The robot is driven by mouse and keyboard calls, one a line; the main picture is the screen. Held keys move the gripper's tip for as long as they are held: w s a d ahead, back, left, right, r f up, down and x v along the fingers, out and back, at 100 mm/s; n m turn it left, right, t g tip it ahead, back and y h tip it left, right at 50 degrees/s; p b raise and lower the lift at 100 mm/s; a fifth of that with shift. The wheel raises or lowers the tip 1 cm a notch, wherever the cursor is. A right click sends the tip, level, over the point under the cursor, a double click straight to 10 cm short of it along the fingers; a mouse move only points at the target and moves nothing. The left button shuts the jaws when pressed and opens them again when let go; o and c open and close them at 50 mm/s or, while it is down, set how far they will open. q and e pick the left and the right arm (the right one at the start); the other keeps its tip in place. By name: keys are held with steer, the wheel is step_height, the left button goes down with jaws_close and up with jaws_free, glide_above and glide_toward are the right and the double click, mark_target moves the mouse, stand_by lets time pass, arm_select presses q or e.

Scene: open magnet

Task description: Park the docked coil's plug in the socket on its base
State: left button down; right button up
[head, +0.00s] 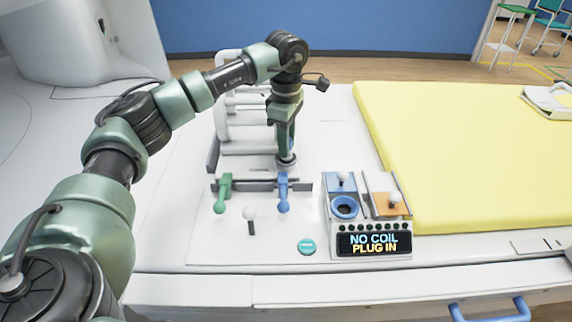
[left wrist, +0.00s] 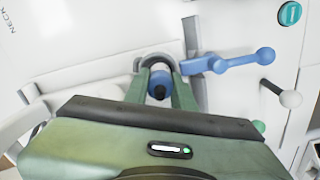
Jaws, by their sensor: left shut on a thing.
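The docked coil (head: 228,115) is a white open cage at the back of the white table, left of my left gripper. My left gripper (head: 285,152) points down at the right front of the coil's base. In the left wrist view my left gripper (left wrist: 158,75) is shut on a blue and dark plug (left wrist: 159,84) between its green fingers. A grey ring (head: 287,162) is at the fingertips; whether the plug is seated in it I cannot tell. In the head view the fingers hide the plug. My right gripper is not in view.
A blue lever (head: 283,195) and a green lever (head: 223,193) stand in front of the base. Nearby are a white knob (head: 250,213) and a teal button (head: 306,246). The console display (head: 374,244) reads "NO COIL PLUG IN". A yellow pad (head: 450,150) lies right.

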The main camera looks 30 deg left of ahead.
arm_select(q)
steer(key=shift+s+f, duration=0.15)
steer(key=shift+f, duration=0.25)
steer(key=c, duration=1.1)
jaws_free()
step_height(320, 180, up, 8)
steer(key=shift+r+b, duration=0.2)
steer(key=shift+b, duration=0.15)
